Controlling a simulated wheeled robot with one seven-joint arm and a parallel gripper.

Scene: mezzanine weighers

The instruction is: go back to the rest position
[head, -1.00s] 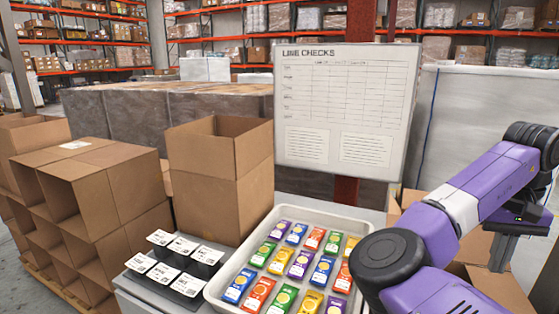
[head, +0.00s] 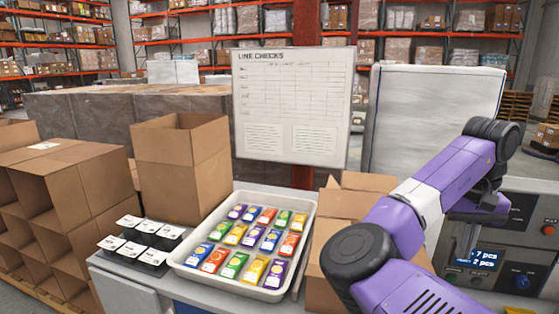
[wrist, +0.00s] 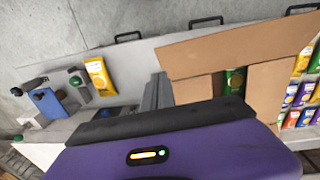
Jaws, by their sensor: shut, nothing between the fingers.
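My arm reaches in from the lower right of the head view. My gripper (wrist: 157,92) shows in the wrist view as shut grey fingers with nothing between them. It hangs between an open cardboard carton (wrist: 225,45) and a yellow packet (wrist: 99,76) lying on a light grey surface. A green packet (wrist: 234,81) shows inside the carton. The carton (head: 340,205) also stands right of the tray in the head view, partly hidden by my arm.
A pale tray (head: 307,215) holds rows of coloured packets. Black-and-white labelled items (head: 128,222) stand left of it, before a tall open box (head: 180,165). A "LINE CHECKS" board (head: 292,105) stands behind. A control panel with a lit display (head: 475,257) is at right.

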